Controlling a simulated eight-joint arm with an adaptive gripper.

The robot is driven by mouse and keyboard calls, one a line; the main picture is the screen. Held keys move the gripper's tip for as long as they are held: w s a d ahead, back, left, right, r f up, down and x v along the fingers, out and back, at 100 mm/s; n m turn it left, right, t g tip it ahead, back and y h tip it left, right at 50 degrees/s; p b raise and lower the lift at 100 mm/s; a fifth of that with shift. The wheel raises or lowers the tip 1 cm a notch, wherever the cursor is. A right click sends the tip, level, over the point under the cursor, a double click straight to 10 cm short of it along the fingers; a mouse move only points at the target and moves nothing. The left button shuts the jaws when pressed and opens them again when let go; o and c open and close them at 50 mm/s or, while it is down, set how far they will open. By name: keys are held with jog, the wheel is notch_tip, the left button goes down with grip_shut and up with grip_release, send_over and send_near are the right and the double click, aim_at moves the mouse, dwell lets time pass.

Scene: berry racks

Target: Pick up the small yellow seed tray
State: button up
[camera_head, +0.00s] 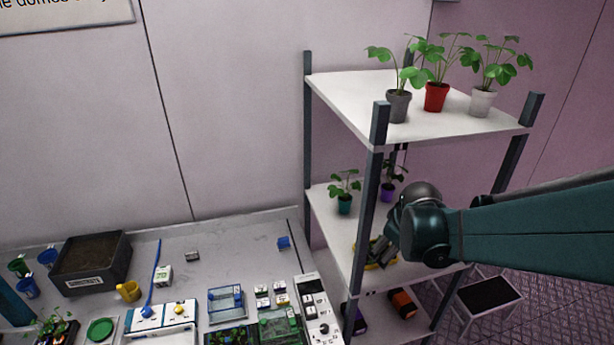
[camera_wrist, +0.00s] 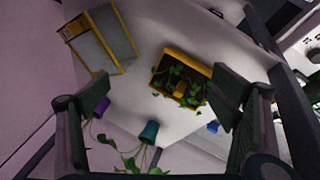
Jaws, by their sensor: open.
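A small yellow tray (camera_wrist: 190,60) holding dark soil and green seedlings sits on the white middle shelf in the wrist view. In the head view a little yellow rim (camera_head: 371,266) shows on that shelf, mostly hidden by my gripper (camera_head: 380,250). My gripper is open and empty, reaching in from the right above the shelf. In the wrist view its two fingers stand wide apart, and the seedling tray lies beyond them, nearer the right finger. I see no contact.
A purple pot (camera_head: 387,192) and a teal pot (camera_head: 344,205) with plants stand on the same shelf. Dark rack posts (camera_head: 366,220) and the top shelf (camera_head: 345,88) with several potted plants surround my arm. A cluttered bench (camera_head: 230,262) lies left.

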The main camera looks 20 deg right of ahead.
jog(key=a+m, duration=0.1)
jog(key=w+a+r+m+y+p, duration=0.1)
jog(key=m, duration=0.1)
jog(key=a+r+m+y, duration=0.1)
jog(key=shift+w+a+r+m, duration=0.2)
jog(key=shift+w+m, duration=0.15)
jog(key=shift+m, duration=0.05)
jog(key=shift+w+f, duration=0.1)
jog(key=shift+f, duration=0.05)
jog(key=shift+x, duration=1.15)
jog(key=shift+a+f, duration=0.1)
jog(key=shift+f, duration=0.1)
jog(key=shift+x, duration=2.4)
jog(key=shift+a, duration=0.15)
jog(key=c, duration=0.9)
